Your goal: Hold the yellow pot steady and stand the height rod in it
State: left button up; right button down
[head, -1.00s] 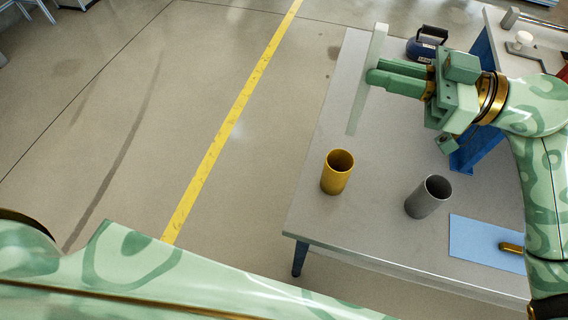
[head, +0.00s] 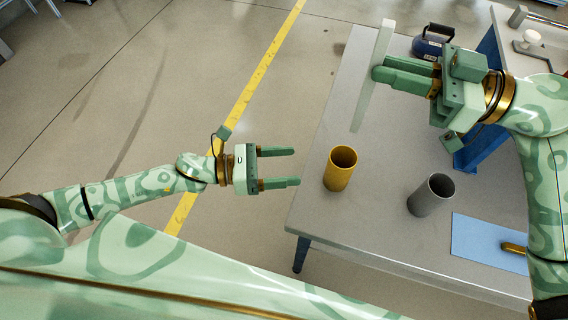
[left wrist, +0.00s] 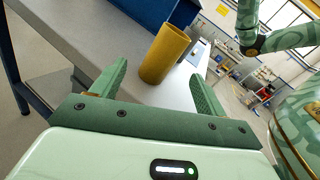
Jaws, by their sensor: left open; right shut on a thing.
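The yellow pot (head: 340,170) stands upright and open-topped near the left edge of the grey table. My left gripper (head: 297,167) is open and empty, just left of the pot, with its fingers pointing at it and a gap between. In the left wrist view the yellow pot (left wrist: 164,54) shows ahead, between and beyond the two fingers. My right gripper (head: 379,75) is shut on the height rod (head: 385,40), a long pale bar, towards the back of the table. The rod runs past the fingertips on both sides, and the fingers hide its middle.
A grey pot (head: 431,196) stands right of the yellow pot. A blue sheet (head: 485,243) with a gold-coloured piece (head: 513,248) lies at the front right. A dark blue handled object (head: 432,42) sits behind my right gripper. The table (head: 345,225) is bare around the yellow pot.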

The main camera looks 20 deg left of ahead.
aim_at(328, 164)
pick_arm(q)
jog(key=w+d+m, duration=0.1)
jog(key=d, duration=0.3)
jog(key=w+d+m, duration=0.1)
jog(key=d, duration=0.2)
jog(key=w+d+m, duration=0.2)
jog(key=d, duration=0.2)
jog(key=shift+d+r+g+h, duration=0.3)
jog(key=shift+r, duration=0.05)
jog(key=c, duration=1.1)
